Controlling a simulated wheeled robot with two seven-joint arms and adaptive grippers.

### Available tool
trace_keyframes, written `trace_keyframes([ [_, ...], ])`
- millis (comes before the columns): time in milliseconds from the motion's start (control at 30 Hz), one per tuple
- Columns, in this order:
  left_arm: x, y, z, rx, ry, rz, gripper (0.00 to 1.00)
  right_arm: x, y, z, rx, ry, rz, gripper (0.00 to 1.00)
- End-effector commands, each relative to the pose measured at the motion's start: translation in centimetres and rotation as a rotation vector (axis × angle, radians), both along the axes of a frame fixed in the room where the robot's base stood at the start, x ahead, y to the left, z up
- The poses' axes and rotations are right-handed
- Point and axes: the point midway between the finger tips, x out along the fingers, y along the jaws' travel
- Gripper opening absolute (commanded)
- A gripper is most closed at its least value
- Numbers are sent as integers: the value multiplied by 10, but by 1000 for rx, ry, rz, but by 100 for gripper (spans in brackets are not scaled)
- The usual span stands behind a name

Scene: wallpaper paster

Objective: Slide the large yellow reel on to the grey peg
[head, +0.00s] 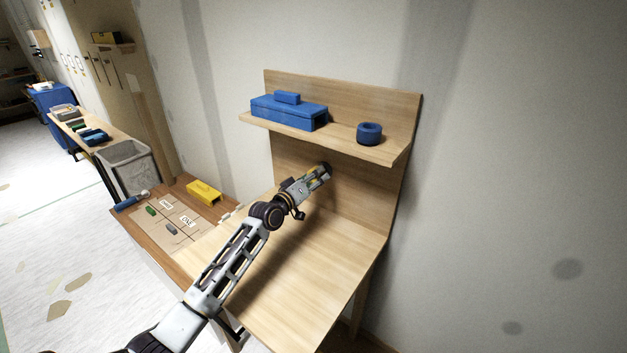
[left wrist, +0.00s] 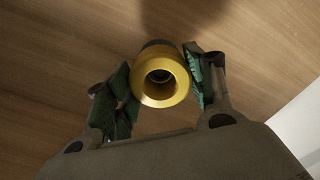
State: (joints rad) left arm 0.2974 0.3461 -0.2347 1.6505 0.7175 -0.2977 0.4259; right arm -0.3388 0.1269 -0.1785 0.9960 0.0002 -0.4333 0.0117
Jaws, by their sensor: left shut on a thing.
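The large yellow reel (left wrist: 163,101) is between the green-padded fingers of my left gripper (left wrist: 163,84) in the left wrist view, its round hole facing the camera. My left gripper also shows in the head view (head: 319,173), shut on the reel close to the upright wooden back panel, below the shelf. Only a little yellow shows there. A dark grey round edge (left wrist: 157,45) shows just behind the reel, and the hole is dark inside. I cannot tell whether this is the grey peg or whether the reel is around it. My right gripper is not in view.
A wooden shelf (head: 378,151) above my gripper holds a blue box (head: 288,111) and a blue ring (head: 369,133). The wooden bench top (head: 325,262) below is mostly clear. A yellow block (head: 203,191) and small parts lie on the side table at left.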

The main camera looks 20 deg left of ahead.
Motion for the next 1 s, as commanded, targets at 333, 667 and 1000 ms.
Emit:
trace_keyframes([
  [333,5,-2,0,0,-1,0,30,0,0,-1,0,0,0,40],
  [667,10,-4,0,0,-1,0,30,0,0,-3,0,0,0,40],
  [1000,15,-5,0,0,-1,1,30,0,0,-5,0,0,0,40],
])
